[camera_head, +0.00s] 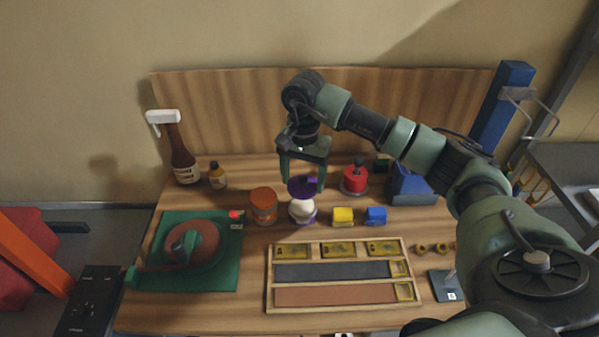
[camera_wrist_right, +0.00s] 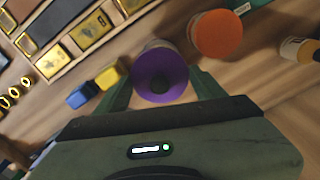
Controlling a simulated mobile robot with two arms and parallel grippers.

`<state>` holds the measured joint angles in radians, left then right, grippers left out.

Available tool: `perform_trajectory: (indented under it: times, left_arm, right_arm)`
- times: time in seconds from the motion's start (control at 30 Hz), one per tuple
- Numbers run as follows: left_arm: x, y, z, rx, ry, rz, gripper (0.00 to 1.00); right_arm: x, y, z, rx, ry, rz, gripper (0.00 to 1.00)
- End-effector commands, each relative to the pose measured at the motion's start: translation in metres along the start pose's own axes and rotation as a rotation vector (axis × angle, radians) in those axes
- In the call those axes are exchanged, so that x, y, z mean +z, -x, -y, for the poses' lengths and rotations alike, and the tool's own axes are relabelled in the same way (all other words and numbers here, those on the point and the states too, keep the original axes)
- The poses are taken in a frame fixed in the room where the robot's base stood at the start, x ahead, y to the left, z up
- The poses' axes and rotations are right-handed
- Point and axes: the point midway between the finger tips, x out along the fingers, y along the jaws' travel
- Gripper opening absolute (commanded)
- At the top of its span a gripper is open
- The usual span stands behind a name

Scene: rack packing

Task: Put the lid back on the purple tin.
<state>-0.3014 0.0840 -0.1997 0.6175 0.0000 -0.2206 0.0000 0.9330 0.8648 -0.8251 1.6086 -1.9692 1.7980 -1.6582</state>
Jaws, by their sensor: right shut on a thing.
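The purple lid (camera_head: 300,188) is between the fingers of my right gripper (camera_head: 304,184), which is shut on it. In the right wrist view the lid (camera_wrist_right: 160,78) shows as a purple disc with a dark centre, between the green fingers. The purple tin (camera_head: 302,213) stands on the bench just below the lid in the head view, with a pale top showing. The lid looks raised over the tin; the exact gap and alignment are hard to tell. In the right wrist view the lid mostly hides the tin. My left gripper is not in view.
An orange tin (camera_head: 263,206) stands close left of the purple tin, and a red container (camera_head: 355,181) behind right. Yellow (camera_head: 343,216) and blue (camera_head: 376,215) blocks sit to the right. A wooden rack (camera_head: 268,283) lies in front. A green mat (camera_head: 226,274) is at left.

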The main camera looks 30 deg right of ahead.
Motion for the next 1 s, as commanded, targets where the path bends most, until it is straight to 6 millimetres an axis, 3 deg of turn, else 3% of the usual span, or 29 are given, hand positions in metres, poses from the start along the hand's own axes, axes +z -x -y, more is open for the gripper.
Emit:
perform_trajectory:
  times: [0.2,0.6,1.0]
  left_arm:
    - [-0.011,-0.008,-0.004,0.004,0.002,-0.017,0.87]
    - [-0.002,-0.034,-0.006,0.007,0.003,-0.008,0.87]
    - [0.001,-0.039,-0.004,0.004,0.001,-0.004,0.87]
  right_arm:
    - [0.000,-0.015,0.000,0.000,-0.002,0.000,0.31]
    - [0.000,-0.054,0.000,0.000,-0.002,-0.001,0.31]
    - [0.000,-0.061,0.000,-0.001,-0.003,0.000,0.31]
